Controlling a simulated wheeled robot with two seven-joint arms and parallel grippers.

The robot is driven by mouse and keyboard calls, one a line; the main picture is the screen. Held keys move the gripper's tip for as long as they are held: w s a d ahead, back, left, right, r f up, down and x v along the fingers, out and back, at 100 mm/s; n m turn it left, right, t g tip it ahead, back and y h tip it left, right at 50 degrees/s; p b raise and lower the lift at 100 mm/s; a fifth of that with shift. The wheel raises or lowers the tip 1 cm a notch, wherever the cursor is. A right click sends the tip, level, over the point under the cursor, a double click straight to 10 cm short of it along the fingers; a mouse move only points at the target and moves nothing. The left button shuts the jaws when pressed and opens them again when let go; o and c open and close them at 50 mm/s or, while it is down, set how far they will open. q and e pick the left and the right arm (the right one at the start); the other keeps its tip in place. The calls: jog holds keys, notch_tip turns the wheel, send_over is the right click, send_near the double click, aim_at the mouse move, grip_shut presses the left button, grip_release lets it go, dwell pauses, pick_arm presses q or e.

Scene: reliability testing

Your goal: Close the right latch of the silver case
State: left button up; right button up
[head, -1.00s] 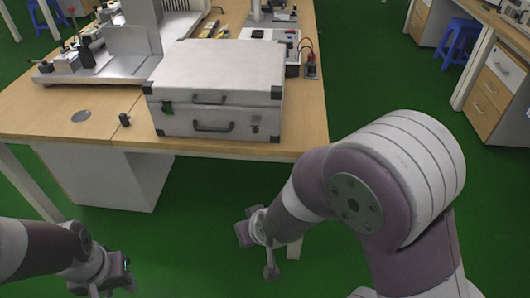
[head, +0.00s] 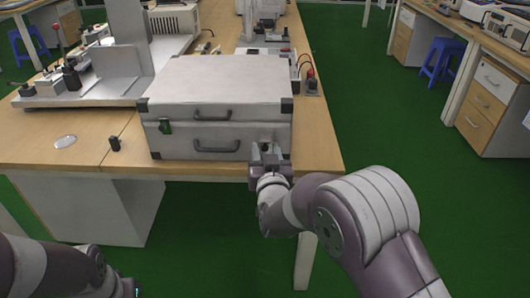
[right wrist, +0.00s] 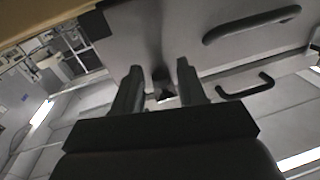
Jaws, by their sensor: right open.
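The silver case (head: 225,77) stands shut on the wooden table, its front with two dark handles facing me. Its left latch (head: 165,126) is a dark green piece at the front left. My right gripper (head: 266,155) is at the case's front right, over the right latch, which it mostly hides in the head view. In the right wrist view the open fingers (right wrist: 158,76) point at the case front, with the small dark right latch (right wrist: 163,86) between them. I cannot tell whether they touch it. My left arm is at the lower left; its gripper is mostly cut off by the bottom edge.
The wooden table (head: 85,130) holds a small black knob (head: 115,144) left of the case and a metal fixture (head: 110,72) behind it. Small instruments stand behind the case at right. The green floor right of the table is clear. A blue stool (head: 443,60) stands farther off.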

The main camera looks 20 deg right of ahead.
aim_at(263, 137)
jog(key=shift+w+d, duration=0.1)
jog(key=shift+w, duration=0.55)
grip_shut()
jog(key=r+g+p, duration=0.1)
jog(key=g+p, duration=0.2)
jog(key=p, duration=0.5)
jog(key=r+g+y+p, duration=0.1)
jog(key=r+g+p, duration=0.1)
jog(key=p, duration=0.7)
jog(key=r+m+g+y+p, duration=0.1)
jog(key=g+p, duration=0.3)
jog(key=p, duration=0.4)
jog(key=shift+s+r+p, duration=0.2)
jog(key=shift+r+p, duration=0.1)
jog(key=shift+r, duration=0.2)
jog(key=g+p, duration=0.1)
jog(key=p, duration=0.4)
jog(key=g+y+p, duration=0.1)
jog(key=g+p, duration=0.1)
jog(key=p, duration=0.3)
jog(key=w+g+p, duration=0.1)
jog(key=g+p, duration=0.1)
jog(key=p, duration=0.3)
jog(key=shift+d+r+m+p, duration=0.1)
jog(key=shift+r+m+p, duration=0.2)
jog(key=shift+r, duration=0.1)
jog(key=shift+w+f+g+y+p, duration=0.2)
jog(key=shift+g+y+p, duration=0.2)
jog(key=shift+g+p, duration=0.5)
